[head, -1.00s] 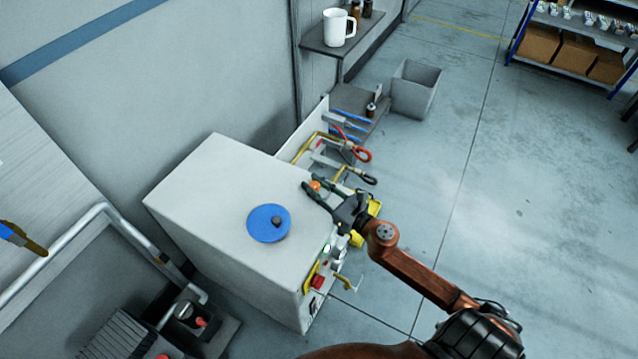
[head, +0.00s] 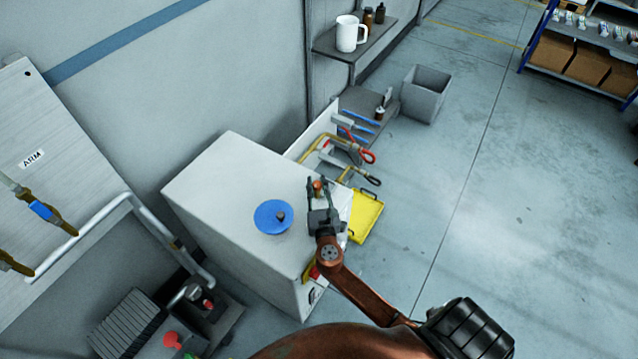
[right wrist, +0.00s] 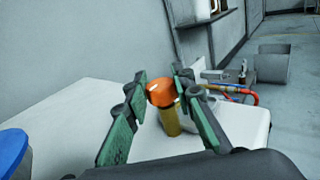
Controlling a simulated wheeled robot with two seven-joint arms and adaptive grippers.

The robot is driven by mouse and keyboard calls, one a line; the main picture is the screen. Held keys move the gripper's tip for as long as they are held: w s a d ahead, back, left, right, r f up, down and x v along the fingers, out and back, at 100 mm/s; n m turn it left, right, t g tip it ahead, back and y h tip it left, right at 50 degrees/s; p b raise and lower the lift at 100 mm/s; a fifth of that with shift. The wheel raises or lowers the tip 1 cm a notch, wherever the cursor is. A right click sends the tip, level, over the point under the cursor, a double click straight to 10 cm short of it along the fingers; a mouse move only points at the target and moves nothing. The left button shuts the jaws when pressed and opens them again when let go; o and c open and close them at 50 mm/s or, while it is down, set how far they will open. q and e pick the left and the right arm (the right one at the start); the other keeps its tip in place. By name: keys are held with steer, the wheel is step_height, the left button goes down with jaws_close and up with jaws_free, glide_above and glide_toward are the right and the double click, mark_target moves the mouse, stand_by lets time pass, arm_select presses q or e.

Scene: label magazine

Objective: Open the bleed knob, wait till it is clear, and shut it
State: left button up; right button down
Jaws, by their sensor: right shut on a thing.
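The orange bleed knob (head: 318,185) stands near the right edge of the top of a white cabinet (head: 222,170). In the right wrist view, its round orange head (right wrist: 160,93) sits on a brass-coloured stem (right wrist: 169,121). My right gripper (head: 318,181) reaches in from the front, its two green-lined fingers on either side of the knob's head. It is shut on the knob. The knob's markings and turned position cannot be made out. My left gripper is not in view.
A shelf with a white mug (head: 350,34) is behind. The floor at right is clear.

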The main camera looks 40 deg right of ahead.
steer(key=shift+f+m+g+h, duration=0.1)
steer(key=shift+m+g+h, duration=0.25)
steer(key=shift+h, duration=0.25)
steer(key=c, duration=1.6)
jaws_free()
steer(key=v, duration=1.2)
